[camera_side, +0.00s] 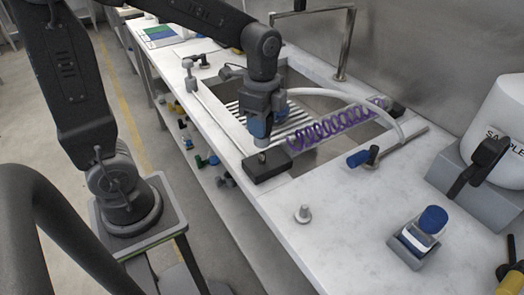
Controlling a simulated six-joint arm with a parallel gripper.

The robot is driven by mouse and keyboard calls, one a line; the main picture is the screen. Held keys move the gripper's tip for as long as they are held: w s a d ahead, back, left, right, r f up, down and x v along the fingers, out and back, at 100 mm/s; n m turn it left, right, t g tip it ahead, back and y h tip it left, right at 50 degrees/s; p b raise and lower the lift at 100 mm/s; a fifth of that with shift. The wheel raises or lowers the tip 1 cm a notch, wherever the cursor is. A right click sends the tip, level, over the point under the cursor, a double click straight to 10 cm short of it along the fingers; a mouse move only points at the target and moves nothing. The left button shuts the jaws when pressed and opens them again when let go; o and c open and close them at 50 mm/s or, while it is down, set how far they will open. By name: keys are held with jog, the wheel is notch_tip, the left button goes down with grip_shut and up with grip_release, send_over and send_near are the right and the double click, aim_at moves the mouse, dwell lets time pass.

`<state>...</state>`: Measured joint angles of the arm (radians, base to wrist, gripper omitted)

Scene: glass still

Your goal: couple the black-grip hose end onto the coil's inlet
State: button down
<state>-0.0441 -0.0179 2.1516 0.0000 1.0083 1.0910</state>
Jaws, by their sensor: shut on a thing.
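My gripper (260,138) points down just above the near black block (268,170), close to the near end of the purple coil (335,126). Its jaws are shut on what is probably the black-grip hose end, largely hidden by the jaws. A small fitting (262,157) stands up from the near block, right below the jaws. It is probably the coil's inlet. I cannot tell whether the held end touches it. A white hose (322,92) arcs behind the coil towards the right. A blue-grip piece (357,159) lies on the counter by a dark upright fitting (373,154).
The coil spans a sink opening with a slatted rack (236,105). A far black block (396,109) stands at its other end. A tap (346,45) rises behind.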

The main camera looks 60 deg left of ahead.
aim_at(262, 153)
jog(key=shift+f, duration=1.3)
jog(key=shift+f, duration=1.6)
dwell(1.2)
jog(key=c, duration=0.6)
grip_release()
notch_tip(262, 153, up, 14)
jog(key=shift+f, duration=0.1)
dwell(0.4)
